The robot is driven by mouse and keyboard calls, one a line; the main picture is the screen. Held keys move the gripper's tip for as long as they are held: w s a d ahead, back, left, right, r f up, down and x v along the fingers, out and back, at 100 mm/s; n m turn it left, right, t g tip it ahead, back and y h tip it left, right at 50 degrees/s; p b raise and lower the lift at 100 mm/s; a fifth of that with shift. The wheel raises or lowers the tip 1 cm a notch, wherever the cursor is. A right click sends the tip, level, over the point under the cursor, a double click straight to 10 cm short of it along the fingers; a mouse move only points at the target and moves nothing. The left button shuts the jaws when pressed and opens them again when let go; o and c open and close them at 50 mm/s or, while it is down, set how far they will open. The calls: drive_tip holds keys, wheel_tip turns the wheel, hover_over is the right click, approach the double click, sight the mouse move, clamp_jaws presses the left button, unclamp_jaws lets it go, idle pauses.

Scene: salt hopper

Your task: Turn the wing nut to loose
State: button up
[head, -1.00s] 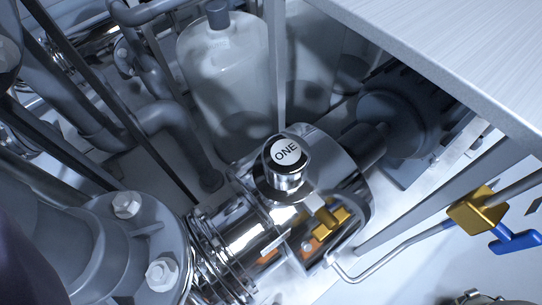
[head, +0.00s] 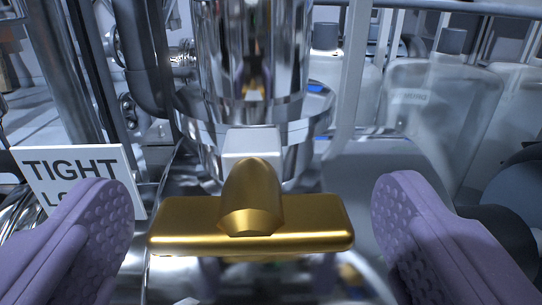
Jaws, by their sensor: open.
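The brass wing nut (head: 300,225) is close in front of me at the lower middle of the head view. Its flat bar lies nearly level, with a rounded hub at its centre. A pale square block (head: 250,146) shows just behind the hub. My gripper (head: 255,222) is open, with one purple padded finger on each side of the bar. A gap shows between each finger and the bar's ends. A white sign (head: 82,165) reads TIGHT, with a lower word starting "LO" partly hidden by the left finger.
A shiny vertical metal cylinder (head: 252,55) with a flange stands behind the wing nut. Grey pipes (head: 142,50) rise at the left. Pale translucent tanks (head: 435,110) stand at the back right.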

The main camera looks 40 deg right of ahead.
drive_tip(key=shift+w+d, duration=0.3)
drive_tip(key=shift+w, duration=0.15)
drive_tip(key=c, duration=1.1)
drive_tip(key=shift+o, duration=0.2)
